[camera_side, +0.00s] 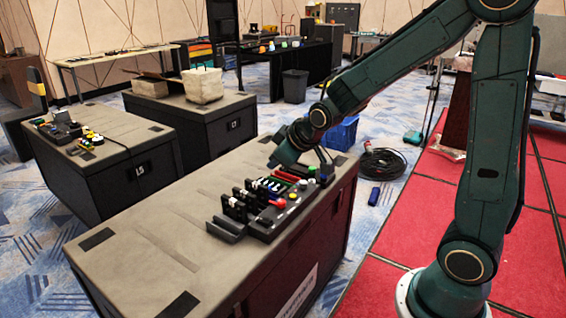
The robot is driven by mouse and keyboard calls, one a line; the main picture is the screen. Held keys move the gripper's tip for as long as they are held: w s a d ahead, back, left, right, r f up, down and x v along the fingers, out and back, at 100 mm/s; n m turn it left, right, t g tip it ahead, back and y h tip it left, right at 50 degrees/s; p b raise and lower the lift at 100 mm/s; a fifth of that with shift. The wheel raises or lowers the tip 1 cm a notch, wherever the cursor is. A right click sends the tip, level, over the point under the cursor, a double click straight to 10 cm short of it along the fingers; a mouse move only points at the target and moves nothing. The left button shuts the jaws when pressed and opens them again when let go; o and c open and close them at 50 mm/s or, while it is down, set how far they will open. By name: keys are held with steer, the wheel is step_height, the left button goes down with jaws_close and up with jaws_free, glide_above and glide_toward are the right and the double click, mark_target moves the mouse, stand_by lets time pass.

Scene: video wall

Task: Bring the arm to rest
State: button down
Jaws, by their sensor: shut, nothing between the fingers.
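My gripper (285,157) is at the end of my dark green arm, above the far end of the near crate-like case (165,225). It looks shut and empty, pointing down and to the left. Just below it on the case top sits a control panel (272,222) with black upright modules, red and green parts and several round knobs. The gripper is small in view, and I cannot tell whether its tips touch the panel's far end.
Two more dark cases stand behind, one with a similar panel (68,130) and one bearing a pale block (202,84). A blue bin (341,133), coiled black cable (383,162) and blue object (374,196) are on the floor. The case's left top is clear.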

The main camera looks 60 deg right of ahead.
steer(key=s+a+r+g, duration=0.1)
steer(key=s+a+r, duration=0.1)
steer(key=s, duration=0.6)
steer(key=s+a+r+m+y, duration=0.1)
steer(key=s+a+r, duration=0.1)
steer(key=s, duration=0.6)
steer(key=s+a+r+m+g, duration=0.1)
steer(key=s+r, duration=0.3)
steer(key=s, duration=0.4)
steer(key=shift+s+a+g, duration=0.3)
steer(key=shift+a, duration=0.25)
steer(key=shift+r, duration=0.1)
